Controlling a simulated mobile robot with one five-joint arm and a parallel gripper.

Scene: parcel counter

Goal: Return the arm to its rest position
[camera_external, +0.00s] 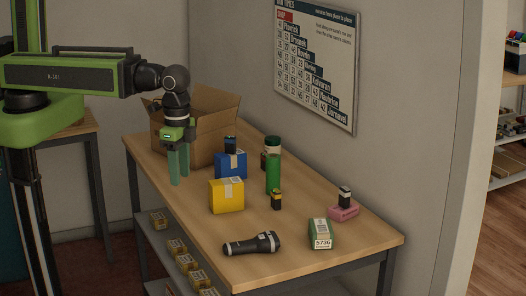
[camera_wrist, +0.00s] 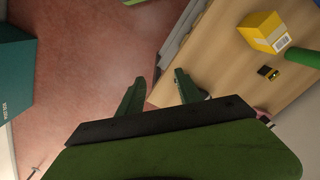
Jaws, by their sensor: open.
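My gripper (camera_external: 179,166) hangs from my green and black arm in the external view. Its two green fingers point down near the table's left edge, in front of the open cardboard box. In the wrist view my gripper (camera_wrist: 158,88) shows its fingers spread apart with nothing between them. The floor and the table edge lie beyond the fingers there. My arm reaches out to the right from its column at the left of the external view.
The wooden table (camera_external: 205,238) holds a cardboard box (camera_external: 215,125), blue box (camera_external: 231,166), yellow box (camera_external: 226,196), green cylinder (camera_external: 273,172), flashlight (camera_external: 252,244), green-white box (camera_external: 320,234) and pink block (camera_external: 343,210). A poster (camera_external: 316,65) hangs behind. Small boxes sit on the shelf below.

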